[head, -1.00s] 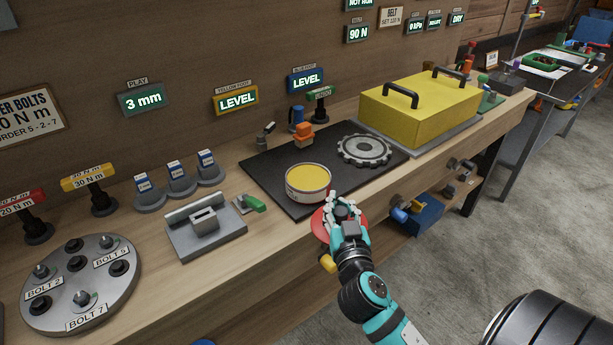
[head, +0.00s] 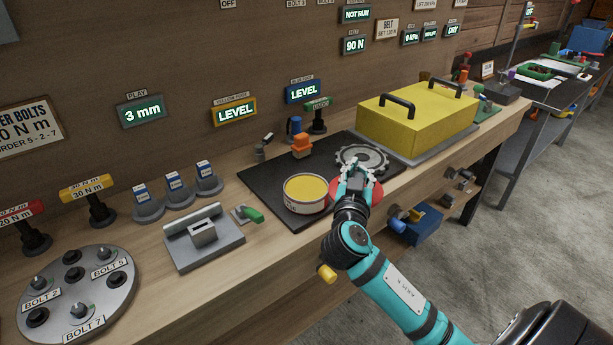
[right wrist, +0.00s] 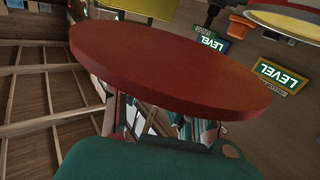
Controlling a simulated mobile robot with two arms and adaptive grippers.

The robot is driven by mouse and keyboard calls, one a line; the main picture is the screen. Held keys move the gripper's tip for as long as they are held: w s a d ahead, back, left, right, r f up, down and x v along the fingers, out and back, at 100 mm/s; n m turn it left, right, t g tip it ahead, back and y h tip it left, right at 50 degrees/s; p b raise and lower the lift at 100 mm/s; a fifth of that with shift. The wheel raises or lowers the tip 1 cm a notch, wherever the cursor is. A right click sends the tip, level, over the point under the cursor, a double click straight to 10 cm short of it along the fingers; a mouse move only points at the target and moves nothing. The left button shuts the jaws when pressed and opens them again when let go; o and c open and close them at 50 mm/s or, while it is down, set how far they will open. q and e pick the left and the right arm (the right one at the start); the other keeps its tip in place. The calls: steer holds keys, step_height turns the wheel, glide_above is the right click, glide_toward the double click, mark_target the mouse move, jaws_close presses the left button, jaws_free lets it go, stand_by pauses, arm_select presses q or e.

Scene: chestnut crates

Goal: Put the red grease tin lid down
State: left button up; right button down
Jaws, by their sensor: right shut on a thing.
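The red grease tin lid (right wrist: 170,65) fills the middle of the right wrist view, a flat red disc. In the head view only its red edge (head: 376,194) shows beside my right gripper (head: 356,178). My right gripper is shut on the lid and holds it at the front part of the black mat (head: 272,185), right of the open tin. I cannot tell whether the lid touches the mat. The open grease tin (head: 306,206), with yellow grease inside, stands on the mat. My left gripper is not in view.
A grey gear (head: 361,157) lies on the mat just behind my right gripper. A yellow box with black handles (head: 415,122) stands to the right. An orange object (head: 301,147) stands at the mat's back. A green-handled tool (head: 250,214) lies left of the tin.

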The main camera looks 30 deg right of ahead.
steer(key=w+a, duration=0.2)
steer(key=w, duration=0.1)
steer(key=w+a+p, duration=0.1)
steer(key=w, duration=0.2)
steer(key=w+a+f, duration=0.1)
steer(key=w+a, duration=0.1)
steer(key=w, duration=0.2)
steer(key=shift+a+p, duration=0.35)
steer(key=shift+p, duration=0.05)
steer(key=f, duration=0.1)
steer(key=w+f, duration=0.1)
steer(key=shift+w+a+f+p, duration=0.1)
steer(key=shift+a+f+p, duration=0.2)
steer(key=shift+a+p, duration=0.1)
steer(key=shift+d+f, duration=0.1)
steer(key=shift+f, duration=0.3)
steer(key=shift+f, duration=0.1)
steer(key=c, duration=1.2)
jaws_free()
